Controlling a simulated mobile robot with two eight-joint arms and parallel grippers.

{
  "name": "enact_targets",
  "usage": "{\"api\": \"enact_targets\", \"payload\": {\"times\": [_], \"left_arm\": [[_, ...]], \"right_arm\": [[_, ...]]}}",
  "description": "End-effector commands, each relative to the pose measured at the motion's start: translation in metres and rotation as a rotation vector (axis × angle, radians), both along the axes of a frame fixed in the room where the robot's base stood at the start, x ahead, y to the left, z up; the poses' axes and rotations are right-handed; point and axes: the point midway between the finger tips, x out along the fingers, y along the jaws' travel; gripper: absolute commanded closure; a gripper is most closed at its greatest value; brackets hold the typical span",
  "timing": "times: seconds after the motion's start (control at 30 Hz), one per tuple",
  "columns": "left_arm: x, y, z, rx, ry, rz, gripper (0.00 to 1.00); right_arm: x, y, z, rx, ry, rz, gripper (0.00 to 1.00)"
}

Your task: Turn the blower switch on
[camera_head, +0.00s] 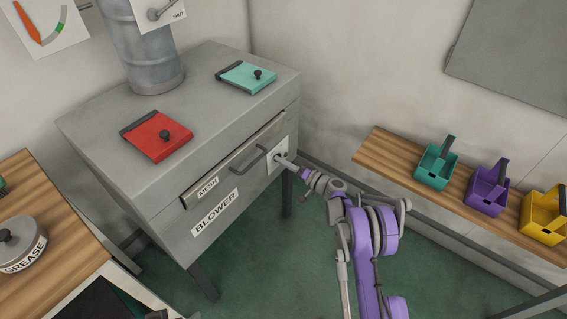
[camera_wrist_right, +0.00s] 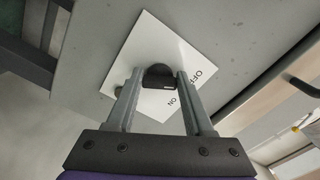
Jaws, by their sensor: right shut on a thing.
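The grey blower cabinet (camera_head: 150,185) carries a BLOWER label on its front. A white switch plate (camera_head: 270,165) is at the right end of that front. In the right wrist view the plate (camera_wrist_right: 185,56) has the words OFF and ON beside a black switch knob (camera_wrist_right: 158,75). My right gripper (camera_head: 281,160) reaches the plate from the right. In the wrist view its two fingers (camera_wrist_right: 158,88) are closed on either side of the knob. I cannot tell which word the knob points to. My left gripper is not in view.
A mesh drawer (camera_head: 236,160) with a bar handle is left of the switch. Red (camera_head: 157,136) and teal (camera_head: 247,77) hatches are on top. A wooden shelf (camera_head: 385,149) with teal, purple and yellow bins is at right. A grease tin (camera_head: 22,245) stands at left.

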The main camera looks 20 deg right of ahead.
Motion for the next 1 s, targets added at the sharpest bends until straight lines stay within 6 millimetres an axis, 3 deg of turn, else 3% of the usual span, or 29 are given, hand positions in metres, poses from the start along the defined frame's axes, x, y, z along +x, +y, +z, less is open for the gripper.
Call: {"api": "enact_targets", "payload": {"times": [0.03,0.13,0.57,1.0], "left_arm": [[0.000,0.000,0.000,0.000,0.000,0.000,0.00],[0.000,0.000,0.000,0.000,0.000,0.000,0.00],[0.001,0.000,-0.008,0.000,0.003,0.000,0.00],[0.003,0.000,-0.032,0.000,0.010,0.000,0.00]], "right_arm": [[0.000,0.000,0.000,0.000,0.000,0.000,0.84],[0.000,0.000,0.000,0.000,0.000,0.000,1.00],[0.000,0.000,-0.001,0.074,0.059,0.000,1.00],[0.000,0.000,0.000,0.370,0.289,-0.001,1.00]]}}
